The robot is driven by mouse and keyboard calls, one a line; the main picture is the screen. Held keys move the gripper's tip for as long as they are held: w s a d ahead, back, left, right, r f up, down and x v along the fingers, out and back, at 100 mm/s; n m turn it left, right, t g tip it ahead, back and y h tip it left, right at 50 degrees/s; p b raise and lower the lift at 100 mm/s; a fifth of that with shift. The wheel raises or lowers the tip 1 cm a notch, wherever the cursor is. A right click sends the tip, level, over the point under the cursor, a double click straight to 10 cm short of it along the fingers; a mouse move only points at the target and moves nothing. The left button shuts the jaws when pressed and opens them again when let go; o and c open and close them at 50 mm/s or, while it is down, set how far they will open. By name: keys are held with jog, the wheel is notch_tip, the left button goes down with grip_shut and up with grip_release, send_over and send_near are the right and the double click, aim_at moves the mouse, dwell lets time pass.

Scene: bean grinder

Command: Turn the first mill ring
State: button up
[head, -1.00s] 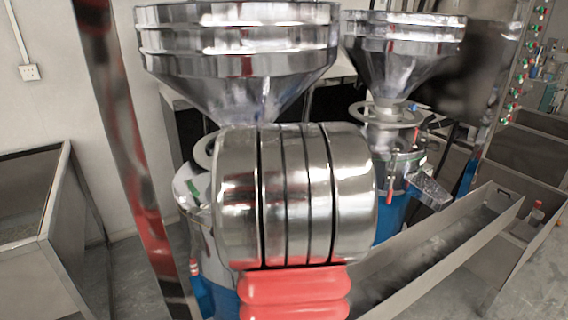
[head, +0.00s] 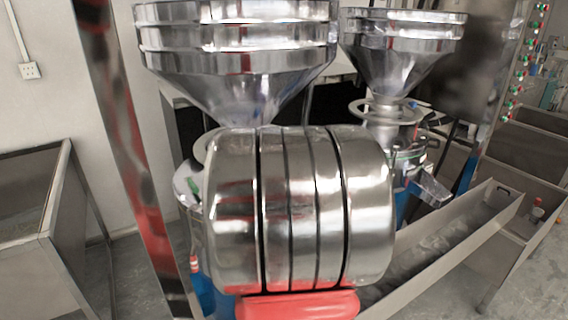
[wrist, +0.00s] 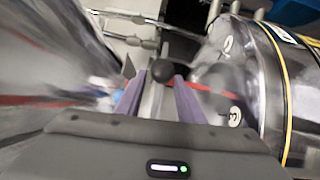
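The first mill has a big steel hopper (head: 238,60) on top. A sliver of its pale ring (head: 206,146) shows under the hopper in the head view; my banded steel and red arm hides most of it. In the wrist view a shiny steel drum (wrist: 245,85) with the numbers 2 and 3 and a yellow line stands at the right; I cannot tell which part of the mill it is. My gripper (wrist: 161,80) shows its two purple-grey fingers apart. A dark round knob (wrist: 163,70) lies at the fingertips, between them in the picture; whether they touch it is unclear.
A second mill with a hopper (head: 402,45) and ring (head: 385,112) stands behind at the right. A long metal trough (head: 450,245) runs along the lower right. A steel bin (head: 30,215) is at the left. A slanted post (head: 130,150) stands left of the first mill.

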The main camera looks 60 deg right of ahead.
jog(key=shift+v, duration=2.2)
jog(key=shift+c, duration=0.7)
